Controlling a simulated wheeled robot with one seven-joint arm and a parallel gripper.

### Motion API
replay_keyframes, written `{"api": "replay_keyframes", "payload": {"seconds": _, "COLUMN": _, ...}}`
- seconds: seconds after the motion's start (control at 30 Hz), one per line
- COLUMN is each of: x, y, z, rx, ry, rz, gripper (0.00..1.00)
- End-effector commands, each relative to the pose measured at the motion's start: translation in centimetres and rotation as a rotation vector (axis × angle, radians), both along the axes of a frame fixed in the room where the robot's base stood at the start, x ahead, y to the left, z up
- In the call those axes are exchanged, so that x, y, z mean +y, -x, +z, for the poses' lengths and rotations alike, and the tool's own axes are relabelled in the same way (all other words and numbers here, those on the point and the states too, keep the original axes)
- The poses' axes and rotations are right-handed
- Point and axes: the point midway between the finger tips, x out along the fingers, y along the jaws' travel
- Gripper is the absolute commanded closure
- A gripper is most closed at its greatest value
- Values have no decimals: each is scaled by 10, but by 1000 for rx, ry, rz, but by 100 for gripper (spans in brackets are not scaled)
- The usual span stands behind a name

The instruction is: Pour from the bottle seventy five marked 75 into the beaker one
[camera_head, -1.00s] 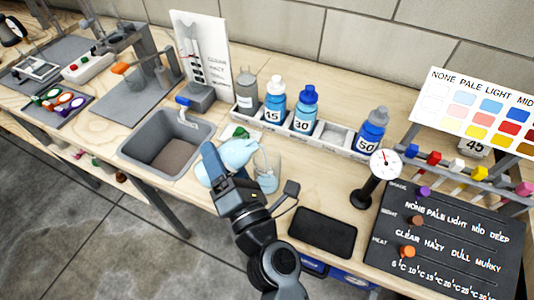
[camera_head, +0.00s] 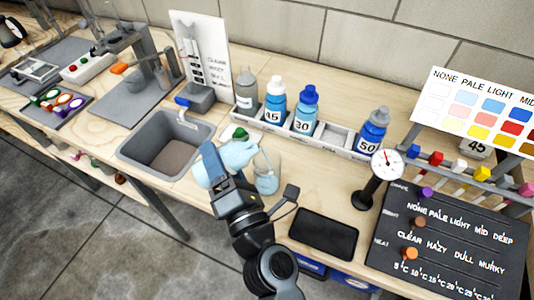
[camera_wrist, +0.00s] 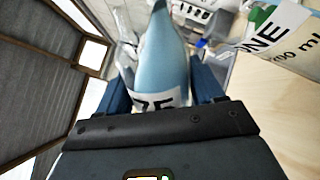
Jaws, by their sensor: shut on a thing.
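My gripper (camera_head: 216,160) is shut on the light-blue bottle seventy five (camera_head: 237,152), which lies tilted well over, its narrow end toward the beaker. In the wrist view the bottle (camera_wrist: 160,62) is between my fingers, and its 75 label is partly cut off by the gripper body. The beaker one (camera_head: 267,183) stands on the bench just right of the bottle and has pale blue liquid in it. The wrist view shows its ONE label and ml marking on the beaker (camera_wrist: 283,42) at the upper right. Whether liquid is flowing cannot be told.
A rack (camera_head: 331,140) with a grey bottle and bottles marked 45, 30 and 50 stands behind. A grey basin (camera_head: 143,142) is to the left. A round dial gauge (camera_head: 386,164) and a black pad (camera_head: 324,233) are to the right. A green item (camera_head: 240,134) sits behind the bottle.

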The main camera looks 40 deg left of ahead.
Motion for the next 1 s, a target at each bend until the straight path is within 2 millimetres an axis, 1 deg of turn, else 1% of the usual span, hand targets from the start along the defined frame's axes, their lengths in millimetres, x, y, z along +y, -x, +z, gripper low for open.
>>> {"api": "replay_keyframes", "payload": {"seconds": 1.0, "x": 1, "y": 0, "z": 8, "rx": 82, "ry": -52, "rz": 1, "gripper": 82}}
